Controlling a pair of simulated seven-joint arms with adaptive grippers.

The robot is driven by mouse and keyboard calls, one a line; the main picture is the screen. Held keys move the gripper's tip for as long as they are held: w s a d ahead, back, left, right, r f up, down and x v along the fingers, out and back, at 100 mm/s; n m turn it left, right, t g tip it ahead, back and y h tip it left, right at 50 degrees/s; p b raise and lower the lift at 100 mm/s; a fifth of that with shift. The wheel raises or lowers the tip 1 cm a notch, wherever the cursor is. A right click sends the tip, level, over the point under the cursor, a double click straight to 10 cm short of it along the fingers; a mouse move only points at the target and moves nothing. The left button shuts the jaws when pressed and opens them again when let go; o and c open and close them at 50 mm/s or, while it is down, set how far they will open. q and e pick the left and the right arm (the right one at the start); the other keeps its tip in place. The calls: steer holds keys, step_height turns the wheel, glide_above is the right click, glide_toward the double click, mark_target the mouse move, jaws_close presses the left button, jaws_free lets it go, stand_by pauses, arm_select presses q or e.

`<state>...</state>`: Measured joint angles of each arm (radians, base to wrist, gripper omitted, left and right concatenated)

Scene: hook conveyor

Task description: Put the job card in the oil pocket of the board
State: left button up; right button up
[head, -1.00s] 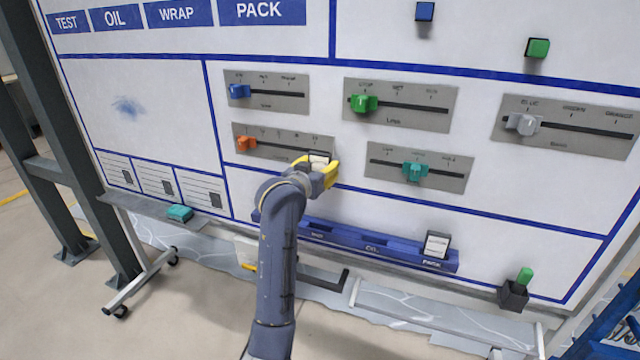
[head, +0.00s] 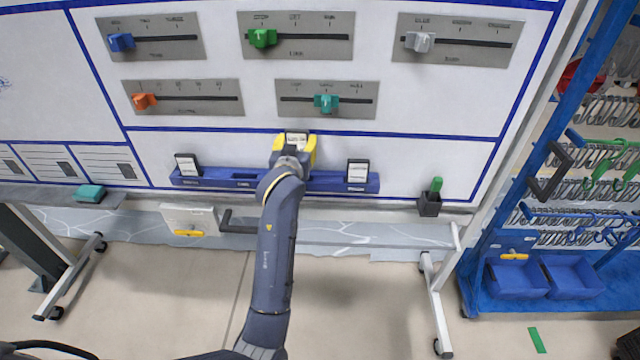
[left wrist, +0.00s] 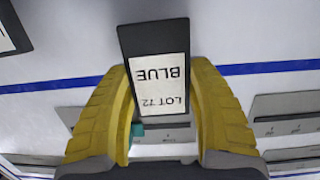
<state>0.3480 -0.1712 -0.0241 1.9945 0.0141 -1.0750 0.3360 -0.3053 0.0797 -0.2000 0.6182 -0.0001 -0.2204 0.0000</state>
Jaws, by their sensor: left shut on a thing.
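My left gripper (head: 294,146) is shut on a job card (head: 297,137) in front of the board (head: 420,160), just above the blue pocket rail (head: 215,182). In the left wrist view, the card (left wrist: 158,78) is a dark holder with a white label reading LOT 72 BLUE, upside down, between the yellow fingers (left wrist: 160,110). The rail has a card at its left end (head: 188,164) and one at its right end (head: 358,171). The pocket behind my wrist is hidden, and the rail labels are too small to read now. My right gripper is not in view.
Slider plates with coloured knobs, such as a teal one (head: 326,103), sit above the rail. A teal block (head: 90,193) lies on the left ledge. A dark cup (head: 429,204) with a green marker is at right. A blue rack (head: 500,240) stands further right.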

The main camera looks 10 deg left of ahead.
arm_select(q)
steer(key=shift+w+d, duration=0.1)
steer(key=shift+d, duration=0.05)
step_height(320, 180, down, 4)
steer(key=shift+r, duration=0.15)
steer(key=shift+f, duration=2.65)
steer(key=shift+f, duration=0.15)
steer(key=o, duration=1.1)
steer(key=shift+o, duration=0.2)
